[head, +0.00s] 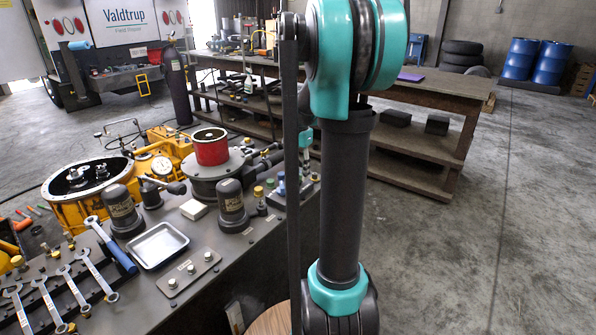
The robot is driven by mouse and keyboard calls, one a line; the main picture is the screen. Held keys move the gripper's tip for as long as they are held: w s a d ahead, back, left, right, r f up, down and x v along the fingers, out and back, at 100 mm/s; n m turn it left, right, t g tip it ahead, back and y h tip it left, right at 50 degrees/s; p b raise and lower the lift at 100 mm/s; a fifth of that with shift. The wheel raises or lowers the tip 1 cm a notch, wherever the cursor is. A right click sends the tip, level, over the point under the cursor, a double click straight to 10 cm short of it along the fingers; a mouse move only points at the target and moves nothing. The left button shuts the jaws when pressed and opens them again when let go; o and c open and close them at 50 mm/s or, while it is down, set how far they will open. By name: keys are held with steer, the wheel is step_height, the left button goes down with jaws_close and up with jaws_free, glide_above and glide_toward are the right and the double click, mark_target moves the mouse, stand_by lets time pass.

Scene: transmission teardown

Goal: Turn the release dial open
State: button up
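No part in the head view is clearly the release dial, and I cannot tell which one it is. A round white-faced gauge (162,165) sits by the yellow housing on the bench. A red cylinder (211,150) stands on a round grey flanged base (203,182). A small plate with several knobs or buttons (188,275) lies near the bench's front edge. My teal and dark arm crosses the middle of the view, right of these parts, and hides what is behind it. My gripper is not in view.
The workbench (237,262) also holds a metal tray (158,246), dark cylinders (232,207), a yellow housing (85,190) and several wrenches (75,288). A long wooden table (440,90) stands behind. The concrete floor on the right (500,220) is clear. Blue drums (551,62) stand far back.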

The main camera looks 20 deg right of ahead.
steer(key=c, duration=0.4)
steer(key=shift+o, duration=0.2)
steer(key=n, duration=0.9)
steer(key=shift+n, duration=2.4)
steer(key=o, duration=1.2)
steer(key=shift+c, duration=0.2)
